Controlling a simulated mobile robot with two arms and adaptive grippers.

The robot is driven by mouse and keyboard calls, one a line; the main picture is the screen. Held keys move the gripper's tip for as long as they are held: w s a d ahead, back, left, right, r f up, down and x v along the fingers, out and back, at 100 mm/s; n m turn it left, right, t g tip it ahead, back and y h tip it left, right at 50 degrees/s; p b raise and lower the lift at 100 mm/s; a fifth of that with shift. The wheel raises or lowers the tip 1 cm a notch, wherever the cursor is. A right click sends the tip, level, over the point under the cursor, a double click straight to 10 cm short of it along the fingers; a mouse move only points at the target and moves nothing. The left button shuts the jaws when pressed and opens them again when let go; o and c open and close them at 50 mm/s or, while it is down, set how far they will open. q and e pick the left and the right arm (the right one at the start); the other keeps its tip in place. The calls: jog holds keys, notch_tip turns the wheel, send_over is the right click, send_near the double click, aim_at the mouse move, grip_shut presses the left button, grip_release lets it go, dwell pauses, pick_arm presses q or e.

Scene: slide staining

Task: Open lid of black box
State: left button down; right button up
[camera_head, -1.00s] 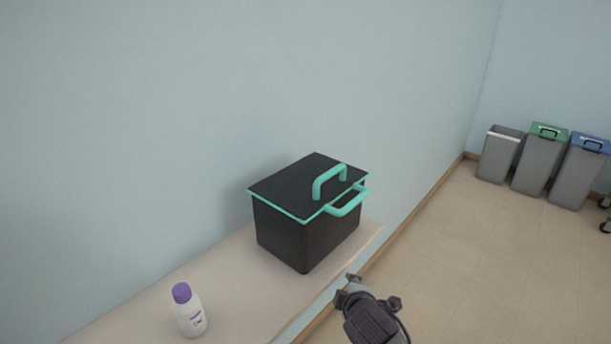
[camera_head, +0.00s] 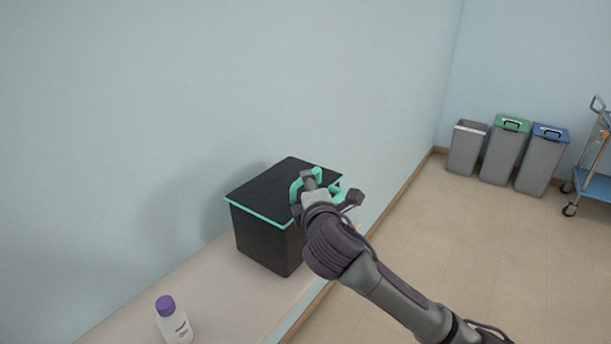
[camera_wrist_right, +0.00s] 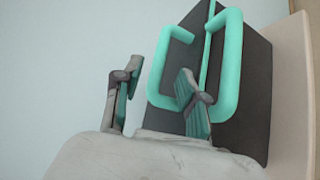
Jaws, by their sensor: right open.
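The black box (camera_head: 262,240) stands on the bench, its flat black lid (camera_head: 272,187) with teal rim shut. A teal lid handle (camera_head: 296,184) rises from the lid and also shows in the right wrist view (camera_wrist_right: 160,65). A second teal handle (camera_wrist_right: 232,70) sticks out from the box's side. My right gripper (camera_head: 326,194) is open at the lid handle. In the right wrist view its fingers (camera_wrist_right: 158,98) appear to lie on either side of the lid handle; contact cannot be told. My arm hides part of the box's right side. My left gripper is not in view.
A white bottle with a purple cap (camera_head: 173,320) stands on the narrow bench (camera_head: 225,300), nearer than the box. The wall is close behind the box. Grey bins (camera_head: 503,155) and a blue trolley (camera_head: 594,185) stand far right. The floor between is clear.

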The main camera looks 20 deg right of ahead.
jog(key=shift+w+d+f+p, duration=0.15)
jog(key=shift+w, duration=1.05)
jog(key=shift+w+d+f+p, duration=0.1)
jog(key=shift+w+f+p, duration=0.05)
jog(key=shift+w, duration=1)
grip_shut()
